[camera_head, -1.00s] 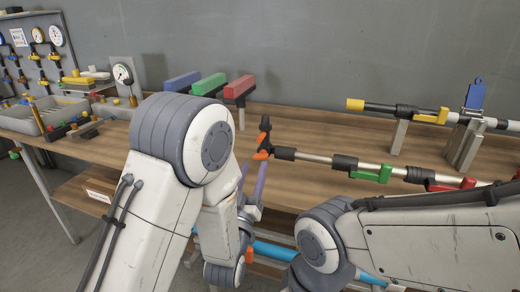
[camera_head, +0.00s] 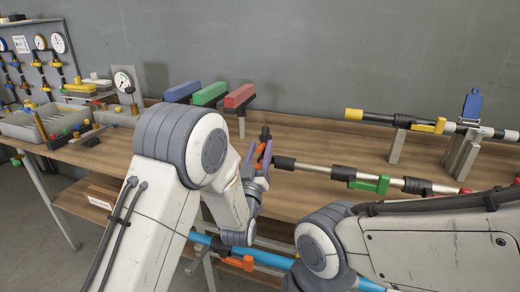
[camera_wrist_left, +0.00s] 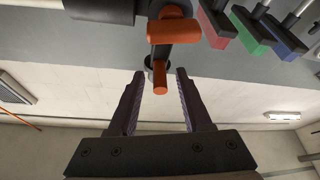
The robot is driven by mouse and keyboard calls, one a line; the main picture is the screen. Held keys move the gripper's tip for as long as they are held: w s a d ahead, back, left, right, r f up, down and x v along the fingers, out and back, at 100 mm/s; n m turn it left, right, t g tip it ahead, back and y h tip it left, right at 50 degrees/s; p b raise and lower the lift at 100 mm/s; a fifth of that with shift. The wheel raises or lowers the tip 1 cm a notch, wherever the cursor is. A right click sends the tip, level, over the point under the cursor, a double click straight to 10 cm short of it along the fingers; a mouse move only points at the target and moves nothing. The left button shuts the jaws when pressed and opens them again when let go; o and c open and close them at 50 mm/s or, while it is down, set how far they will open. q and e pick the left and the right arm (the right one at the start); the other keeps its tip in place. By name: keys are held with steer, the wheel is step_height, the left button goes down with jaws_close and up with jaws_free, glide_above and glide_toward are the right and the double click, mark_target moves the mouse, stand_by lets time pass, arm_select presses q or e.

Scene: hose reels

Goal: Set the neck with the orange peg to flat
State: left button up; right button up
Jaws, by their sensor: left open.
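The neck (camera_head: 265,131) is a dark fitting with orange parts at the left end of a silver pipe. Its orange peg (camera_head: 266,152) shows beside my left gripper (camera_head: 257,150) in the head view. In the left wrist view, the orange peg (camera_wrist_left: 160,78) points in between the two open fingertips of my left gripper (camera_wrist_left: 160,72). A gap shows on both sides of the peg. A second, thicker orange part (camera_wrist_left: 173,31) sits on the neck just above it. My right arm comes in from the right; its gripper is out of the picture.
The silver pipe (camera_head: 315,167) carries a green lever (camera_head: 372,185). Blue, green and red blocks (camera_head: 240,96) stand behind on posts. Another pipe with a yellow tip (camera_head: 354,114) is at the right. A blue hose (camera_head: 275,258) runs below the wooden bench (camera_head: 310,135).

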arm_select(q)
jaws_close()
stand_by(1.4)
